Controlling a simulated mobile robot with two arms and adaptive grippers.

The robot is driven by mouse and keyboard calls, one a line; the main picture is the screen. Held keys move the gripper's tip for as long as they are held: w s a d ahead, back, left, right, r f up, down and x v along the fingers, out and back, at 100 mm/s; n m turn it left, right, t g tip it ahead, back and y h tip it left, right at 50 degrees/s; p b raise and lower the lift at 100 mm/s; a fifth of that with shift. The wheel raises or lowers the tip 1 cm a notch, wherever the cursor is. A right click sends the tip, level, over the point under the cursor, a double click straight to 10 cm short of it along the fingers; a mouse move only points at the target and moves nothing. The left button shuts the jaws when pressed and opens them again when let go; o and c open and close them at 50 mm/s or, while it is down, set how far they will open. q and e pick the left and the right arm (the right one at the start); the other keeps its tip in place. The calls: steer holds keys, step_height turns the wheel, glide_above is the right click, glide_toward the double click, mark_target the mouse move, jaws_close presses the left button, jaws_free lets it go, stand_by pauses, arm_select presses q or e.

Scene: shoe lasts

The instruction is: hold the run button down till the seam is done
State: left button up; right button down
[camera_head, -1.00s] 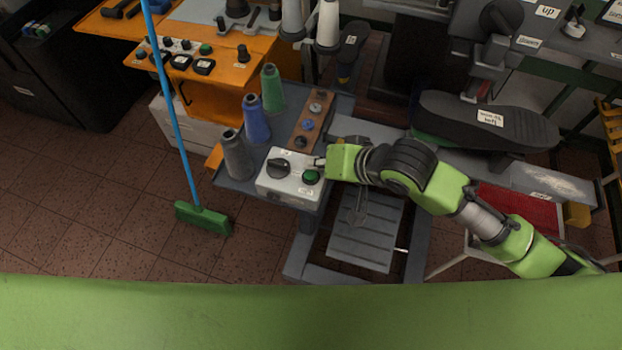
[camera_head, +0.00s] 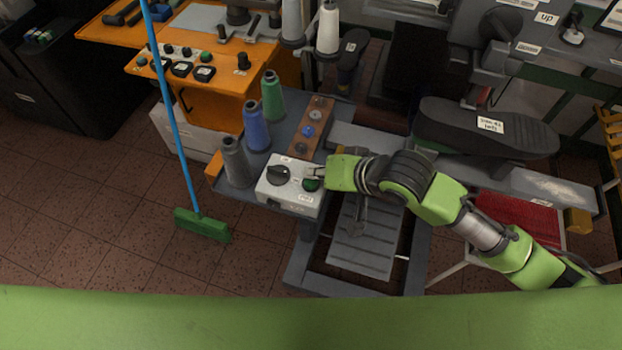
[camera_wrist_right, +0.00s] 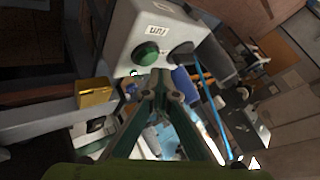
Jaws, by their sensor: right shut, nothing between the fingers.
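The grey-white control box (camera_head: 290,187) sits at the front of the small grey stand, with a black knob on its left and a green run button (camera_head: 311,185) on its right. In the right wrist view the domed green button (camera_wrist_right: 146,53) shows beside a label reading "run". My right gripper (camera_head: 314,171) is shut and empty, its fingertips over the box right by the button. In the wrist view the closed fingertips (camera_wrist_right: 160,77) lie just below the button in the picture; I cannot tell whether they touch it. My left gripper is out of view.
Grey, blue and green thread cones (camera_head: 256,130) stand behind the box, beside a wooden strip with knobs (camera_head: 313,125). A black shoe (camera_head: 485,128) rests on the machine arm at right. A blue-handled broom (camera_head: 203,224) stands on the open floor at left.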

steer(key=shift+f, duration=0.2)
stand_by(0.5)
steer(key=shift+f, duration=0.2)
